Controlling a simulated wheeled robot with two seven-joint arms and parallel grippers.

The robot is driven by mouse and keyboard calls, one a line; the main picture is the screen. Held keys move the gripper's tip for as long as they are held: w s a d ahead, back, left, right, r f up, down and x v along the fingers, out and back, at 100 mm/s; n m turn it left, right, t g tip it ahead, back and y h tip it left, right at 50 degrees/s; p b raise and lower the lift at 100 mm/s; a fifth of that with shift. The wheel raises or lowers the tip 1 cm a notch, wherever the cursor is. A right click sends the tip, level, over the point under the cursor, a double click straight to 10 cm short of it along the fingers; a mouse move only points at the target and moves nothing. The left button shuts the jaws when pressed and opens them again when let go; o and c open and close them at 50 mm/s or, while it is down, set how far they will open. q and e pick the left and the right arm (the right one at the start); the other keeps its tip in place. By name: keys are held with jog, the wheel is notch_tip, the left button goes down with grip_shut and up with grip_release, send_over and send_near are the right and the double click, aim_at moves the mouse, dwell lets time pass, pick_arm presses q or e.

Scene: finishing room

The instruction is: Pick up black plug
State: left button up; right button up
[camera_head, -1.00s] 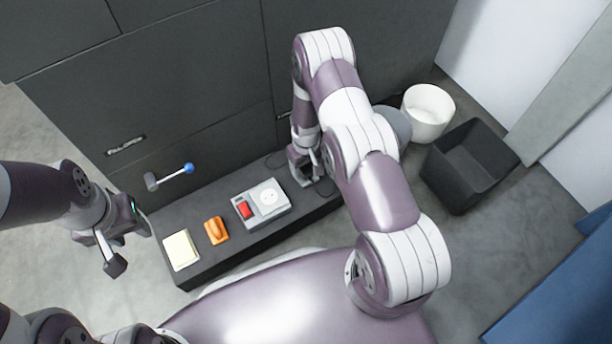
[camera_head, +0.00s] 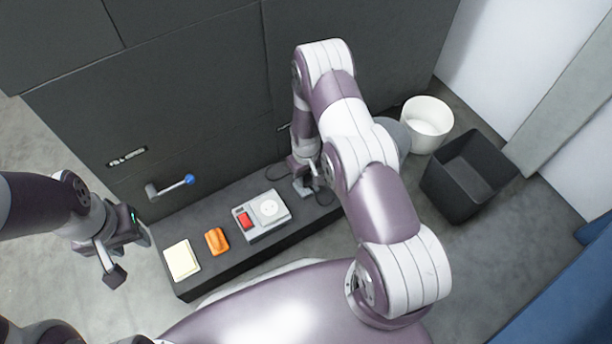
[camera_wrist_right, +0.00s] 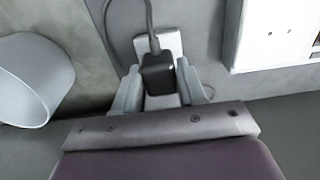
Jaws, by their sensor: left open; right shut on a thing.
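The black plug (camera_wrist_right: 158,73) sits between the fingers of my right gripper (camera_wrist_right: 160,92) in the right wrist view, with a grey cable rising from its top. My right gripper is shut on it. A white plate or block (camera_wrist_right: 171,43) shows directly behind the plug; I cannot tell whether they touch. In the head view my right gripper (camera_head: 306,186) is low at the right part of the dark bench, and the plug is too small to make out there. My left gripper (camera_head: 107,262) is open and empty, left of the bench.
The dark bench (camera_head: 225,265) carries a pale yellow pad (camera_head: 182,260), an orange object (camera_head: 217,241) and a grey socket box with a red switch (camera_head: 262,215). A blue-tipped lever (camera_head: 189,180) sticks out of the dark cabinet. A white bucket (camera_head: 427,122) and black bin (camera_head: 467,175) stand right.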

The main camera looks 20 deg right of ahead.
notch_tip(320, 180, up, 3)
jog(key=shift+r+p, duration=0.1)
jog(key=shift+p, duration=0.6)
jog(key=s+r+p, duration=0.6)
jog(key=s, duration=0.5)
jog(key=shift+s+d, duration=0.35)
jog(key=o, duration=0.3)
grip_shut()
pick_arm(q)
notch_tip(320, 180, up, 7)
jog(key=b, duration=0.1)
jog(key=shift+r, duration=0.2)
pick_arm(e)
jog(key=w+a+f, duration=0.2)
jog(key=w+a, duration=0.4)
jog(key=a, duration=0.4)
jog(key=shift+a, duration=0.15)
pick_arm(q)
jog(key=shift+f+b, duration=0.45)
jog(key=shift+b, duration=0.1)
pick_arm(e)
jog(key=shift+w+a+f, duration=0.15)
jog(key=shift+w+a, duration=0.35)
jog(key=shift+a, duration=0.35)
jog(key=shift+w+a+f, duration=0.15)
jog(key=shift+w+a, duration=0.3)
jog(key=shift+a, duration=0.35)
